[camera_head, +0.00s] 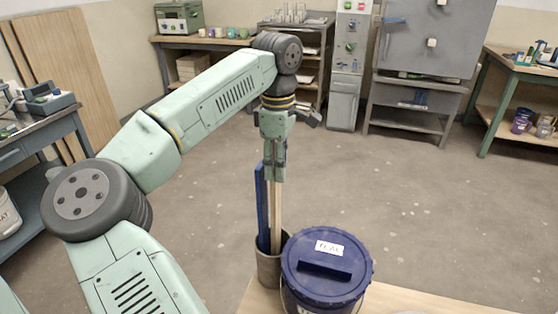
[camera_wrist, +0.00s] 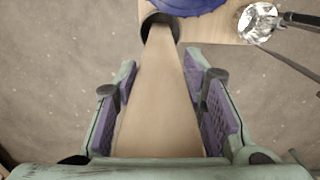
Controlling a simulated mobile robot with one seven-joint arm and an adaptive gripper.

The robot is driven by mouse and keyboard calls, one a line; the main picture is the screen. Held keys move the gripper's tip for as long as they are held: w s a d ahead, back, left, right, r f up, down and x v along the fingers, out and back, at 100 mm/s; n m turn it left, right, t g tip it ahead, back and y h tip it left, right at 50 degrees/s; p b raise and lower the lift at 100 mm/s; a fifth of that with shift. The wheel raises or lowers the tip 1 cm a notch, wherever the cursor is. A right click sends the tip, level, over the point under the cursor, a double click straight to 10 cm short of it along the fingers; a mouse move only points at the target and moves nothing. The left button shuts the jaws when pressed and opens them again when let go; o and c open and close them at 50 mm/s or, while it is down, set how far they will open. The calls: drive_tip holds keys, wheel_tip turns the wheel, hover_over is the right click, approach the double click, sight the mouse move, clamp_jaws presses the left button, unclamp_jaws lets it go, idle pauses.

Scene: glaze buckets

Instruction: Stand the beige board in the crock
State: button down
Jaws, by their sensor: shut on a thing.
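My gripper (camera_head: 273,172) is shut on the beige board (camera_head: 276,212), holding it nearly upright above the crock (camera_head: 268,268). In the wrist view the beige board (camera_wrist: 158,105) runs between the finger pads of my gripper (camera_wrist: 165,100), and its far end overlaps the dark mouth of the crock (camera_wrist: 175,25). The board's lower end appears to be within the crock's mouth; its depth and whether it touches the bottom are hidden. A dark blue board (camera_head: 262,208) stands in the crock just left of the beige one.
A blue lidded bucket (camera_head: 325,272) stands right beside the crock on the light wooden table (camera_head: 400,300). Open floor (camera_head: 440,200) lies beyond the table.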

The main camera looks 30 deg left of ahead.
drive_tip(key=shift+f+b, duration=1.7)
drive_tip(key=shift+f, duration=1.45)
drive_tip(key=c, duration=0.9)
unclamp_jaws()
drive_tip(key=shift+c, duration=0.2)
drive_tip(key=shift+c, duration=0.3)
drive_tip(key=r+p, duration=0.1)
drive_tip(key=p, duration=0.6)
drive_tip(key=shift+r+p, duration=0.15)
drive_tip(key=shift+p, duration=0.2)
wheel_tip(320, 180, up, 9)
drive_tip(key=p, duration=0.6)
hover_over(279, 185)
drive_tip(key=shift+s+d, duration=0.1)
drive_tip(key=shift+s, duration=0.05)
